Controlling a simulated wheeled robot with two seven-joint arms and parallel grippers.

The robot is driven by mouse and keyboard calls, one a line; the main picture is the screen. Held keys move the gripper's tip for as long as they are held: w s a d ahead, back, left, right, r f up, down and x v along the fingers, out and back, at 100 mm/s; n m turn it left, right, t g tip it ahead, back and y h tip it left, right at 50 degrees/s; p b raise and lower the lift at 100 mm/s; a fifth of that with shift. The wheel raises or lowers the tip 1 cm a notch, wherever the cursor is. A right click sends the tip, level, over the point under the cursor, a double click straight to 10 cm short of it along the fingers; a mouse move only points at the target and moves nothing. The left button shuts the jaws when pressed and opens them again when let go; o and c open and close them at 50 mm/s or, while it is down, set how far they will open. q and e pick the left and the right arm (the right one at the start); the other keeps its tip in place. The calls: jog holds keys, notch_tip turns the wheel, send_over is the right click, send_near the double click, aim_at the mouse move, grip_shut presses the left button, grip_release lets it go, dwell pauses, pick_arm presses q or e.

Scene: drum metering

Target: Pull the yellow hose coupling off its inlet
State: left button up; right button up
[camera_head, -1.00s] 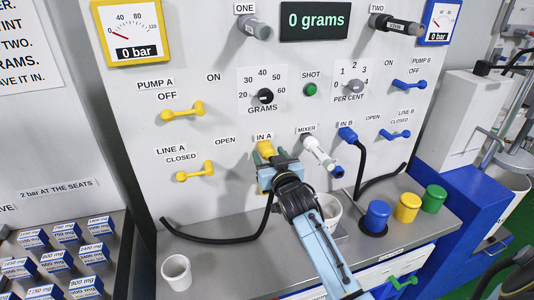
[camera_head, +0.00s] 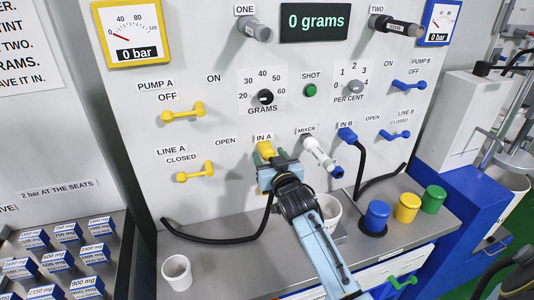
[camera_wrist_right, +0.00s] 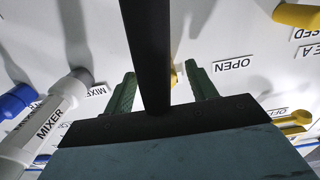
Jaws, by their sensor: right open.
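The yellow hose coupling (camera_head: 265,147) sits on the inlet labelled IN A on the white panel (camera_head: 200,110). A black hose (camera_head: 225,239) hangs from it and curves left along the counter. My right gripper (camera_head: 270,157) is open at the coupling, its green fingers on either side. In the right wrist view, the fingers (camera_wrist_right: 161,88) stand apart with the black hose (camera_wrist_right: 147,50) running between them. Only a small yellow piece of the coupling (camera_wrist_right: 174,77) shows there; the hose hides the rest. Contact cannot be told. My left gripper is not in view.
The white mixer nozzle (camera_head: 318,152) and the blue IN B coupling (camera_head: 347,134) are to the right. Yellow valve handles (camera_head: 195,172) are to the left. A white cup (camera_head: 177,272) stands at the counter's front left. Coloured caps (camera_head: 407,207) stand at the right.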

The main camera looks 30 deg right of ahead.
dwell(0.3)
grip_shut()
jog(key=shift+p+v, duration=2.1)
jog(key=shift+v, duration=0.9)
jog(key=shift+p+v, duration=1)
jog(key=shift+v, duration=1.05)
jog(key=shift+s, duration=0.1)
